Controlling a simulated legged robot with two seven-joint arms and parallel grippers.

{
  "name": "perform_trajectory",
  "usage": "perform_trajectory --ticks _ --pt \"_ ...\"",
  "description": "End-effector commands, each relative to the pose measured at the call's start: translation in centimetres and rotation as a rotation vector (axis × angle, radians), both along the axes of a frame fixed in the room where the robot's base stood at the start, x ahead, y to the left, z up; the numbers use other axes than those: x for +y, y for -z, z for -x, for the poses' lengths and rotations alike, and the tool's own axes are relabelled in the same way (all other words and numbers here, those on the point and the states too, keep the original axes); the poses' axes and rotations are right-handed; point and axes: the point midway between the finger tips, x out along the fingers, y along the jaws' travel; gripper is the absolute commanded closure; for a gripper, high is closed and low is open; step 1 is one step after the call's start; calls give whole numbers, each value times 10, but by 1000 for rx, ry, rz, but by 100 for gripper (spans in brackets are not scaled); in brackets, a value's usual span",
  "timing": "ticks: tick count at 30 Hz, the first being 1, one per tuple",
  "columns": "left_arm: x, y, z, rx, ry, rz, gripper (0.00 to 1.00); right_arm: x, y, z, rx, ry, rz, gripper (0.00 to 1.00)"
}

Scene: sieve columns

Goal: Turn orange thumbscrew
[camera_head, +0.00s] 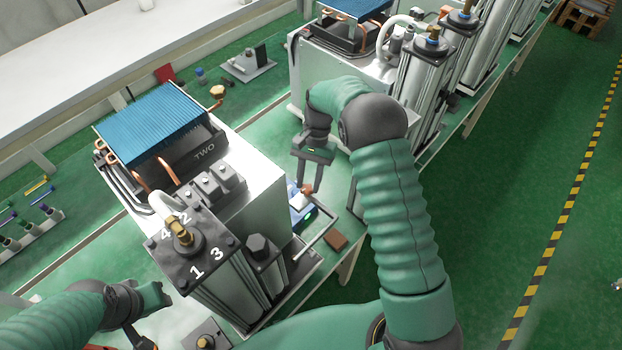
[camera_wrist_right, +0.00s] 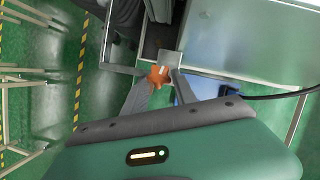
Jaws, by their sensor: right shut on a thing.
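The orange thumbscrew (camera_wrist_right: 158,74) sits between the fingertips of my right gripper (camera_wrist_right: 157,84) in the right wrist view, against a grey metal block (camera_wrist_right: 168,62). In the head view the thumbscrew (camera_head: 307,188) is a small orange-brown spot beside the near machine's right side. My right gripper (camera_head: 309,190) reaches down to it there with its fingers closed around it. My left gripper (camera_head: 138,338) is low at the left, partly cut off by my arm and the picture edge. Its fingers are unclear.
The near machine (camera_head: 262,190), marked TWO, stands left of my right gripper, with a numbered column top (camera_head: 190,240) in front. A metal rail (camera_head: 316,238) and a blue part (camera_head: 298,208) lie close to the gripper. A second machine (camera_head: 335,75) stands behind.

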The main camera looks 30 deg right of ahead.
Motion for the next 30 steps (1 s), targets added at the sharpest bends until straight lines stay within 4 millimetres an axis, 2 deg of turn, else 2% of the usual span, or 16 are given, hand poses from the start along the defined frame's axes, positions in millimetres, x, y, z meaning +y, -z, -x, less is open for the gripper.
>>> perform_trajectory --ticks 1,15,21,30 --pt "0 -1 0 0 0 0 64 5 0 0 3 -45 -8 100" --pt "0 -2 0 0 0 0 64 7 2 0 5 -455 -7 100" --pt "0 -2 0 0 0 0 64 7 2 1 6 -567 -9 100" --pt "0 -2 0 0 0 0 64 6 3 2 9 -644 -10 100"
